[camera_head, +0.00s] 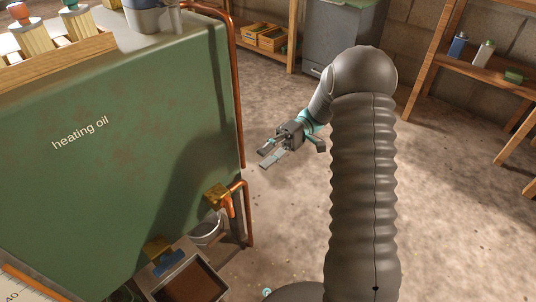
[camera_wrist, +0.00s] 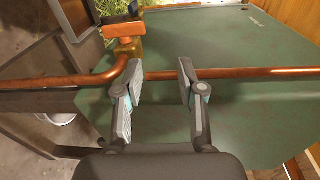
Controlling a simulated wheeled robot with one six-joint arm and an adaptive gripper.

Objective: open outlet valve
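A brass valve body (camera_head: 215,193) with an orange handle (camera_head: 229,207) sits low at the right edge of the green tank, where a copper pipe bends; the handle points downward. In the wrist view the brass body (camera_wrist: 130,48) and orange handle (camera_wrist: 124,29) show at the upper left, beyond my fingers. My gripper (camera_head: 264,157) is open and empty, in the air to the right of the tank and apart from the valve. In the wrist view my gripper (camera_wrist: 159,72) has its fingers wide apart, with the pipe behind them.
The green tank (camera_head: 110,175) reads "heating oil". A copper pipe (camera_head: 237,90) runs up its right edge. A bucket (camera_head: 208,234) stands below the valve. A second brass fitting (camera_head: 156,246) with a blue part sits above a metal tray (camera_head: 190,285).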

